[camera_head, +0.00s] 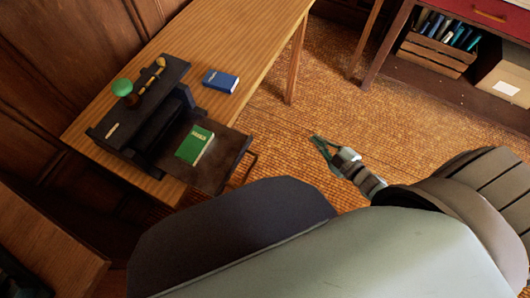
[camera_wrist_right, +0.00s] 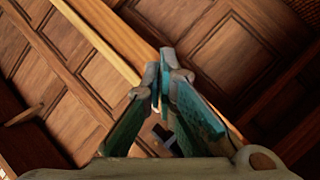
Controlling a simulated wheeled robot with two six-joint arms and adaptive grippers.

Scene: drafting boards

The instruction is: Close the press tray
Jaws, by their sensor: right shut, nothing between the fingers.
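The press (camera_head: 140,115) is a dark machine on the wooden table, with a green knob on top. Its press tray (camera_head: 220,168) is pulled out toward the lower right and reaches past the table edge. A green book (camera_head: 194,145) lies on the tray. A thin dark handle (camera_head: 250,165) shows at the tray's outer end. My right gripper (camera_head: 316,139) is shut and empty, to the right of the tray and apart from it, over the floor. In the right wrist view its teal fingers (camera_wrist_right: 160,78) meet at the tips. My left gripper does not show.
A blue book (camera_head: 221,81) lies on the table (camera_head: 215,40) behind the tray. A wooden crate of books (camera_head: 438,50) and a cardboard box (camera_head: 505,80) sit under another table at the upper right. The floor between the tables is clear.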

